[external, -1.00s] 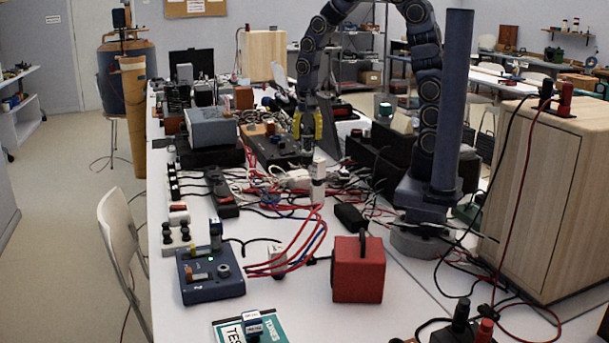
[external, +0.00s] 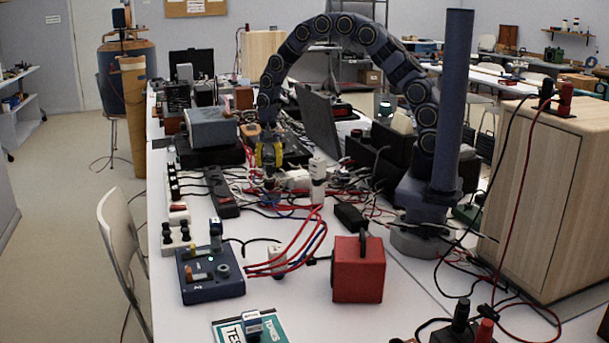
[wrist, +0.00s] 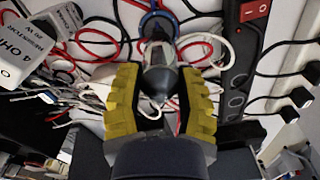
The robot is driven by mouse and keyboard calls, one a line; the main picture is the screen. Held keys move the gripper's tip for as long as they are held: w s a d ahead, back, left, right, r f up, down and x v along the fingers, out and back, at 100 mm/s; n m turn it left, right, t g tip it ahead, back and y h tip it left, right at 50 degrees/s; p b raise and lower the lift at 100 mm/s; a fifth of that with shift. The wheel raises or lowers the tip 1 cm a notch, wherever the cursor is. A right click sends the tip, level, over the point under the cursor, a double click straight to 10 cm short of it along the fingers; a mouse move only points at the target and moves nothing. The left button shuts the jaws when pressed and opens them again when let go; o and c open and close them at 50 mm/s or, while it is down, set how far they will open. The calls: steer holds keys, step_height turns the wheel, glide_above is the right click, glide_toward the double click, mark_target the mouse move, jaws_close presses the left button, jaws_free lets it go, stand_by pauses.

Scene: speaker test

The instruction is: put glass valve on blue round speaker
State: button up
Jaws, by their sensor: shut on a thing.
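My gripper (external: 268,163) has yellow fingers and is low over the cable-covered middle of the table. In the wrist view my gripper (wrist: 158,88) is closed around a grey, bulb-shaped thing with a pointed end, which looks like the glass valve (wrist: 159,72). In the external view the valve is too small to make out clearly. A blue ring shape (wrist: 158,12) shows just beyond the valve. I cannot tell whether it is the blue round speaker or whether the valve touches it. No other blue round speaker is clear.
Tangled red, white and black cables cover the table around my gripper. A red box (external: 358,270) and a blue device (external: 210,275) stand nearer the camera.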

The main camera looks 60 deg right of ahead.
steer(key=shift+s+f, duration=0.1)
steer(key=shift+f, duration=1.05)
steer(key=shift+f, duration=0.15)
steer(key=o, duration=1)
